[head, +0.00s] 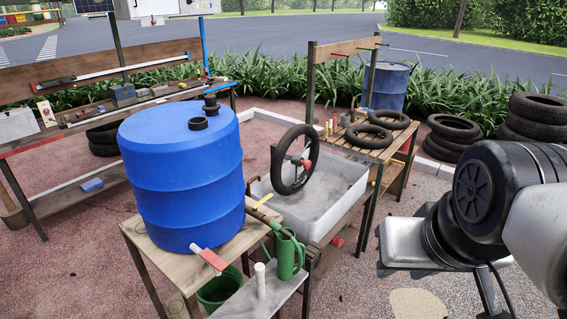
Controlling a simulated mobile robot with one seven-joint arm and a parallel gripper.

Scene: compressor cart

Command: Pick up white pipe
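A short white pipe (260,280) stands upright on a small grey shelf (240,298) at the lower front of the cart, beside a green watering can (287,257). A white piece with a red end (208,257) lies at the front edge of the wooden top (180,262), under the blue barrel. A long thin white bar (130,69) runs along the back left bench; I cannot tell whether it is a pipe. My arm's dark joint and pale links fill the right side. My gripper's fingers are not in view.
A large blue barrel (184,170) stands on the wooden top. A green bucket (219,289) is below it. A grey basin (318,206) with a wheel (300,160) is to the right. Tires (452,137) stack at the right back. Paved ground is open at lower left.

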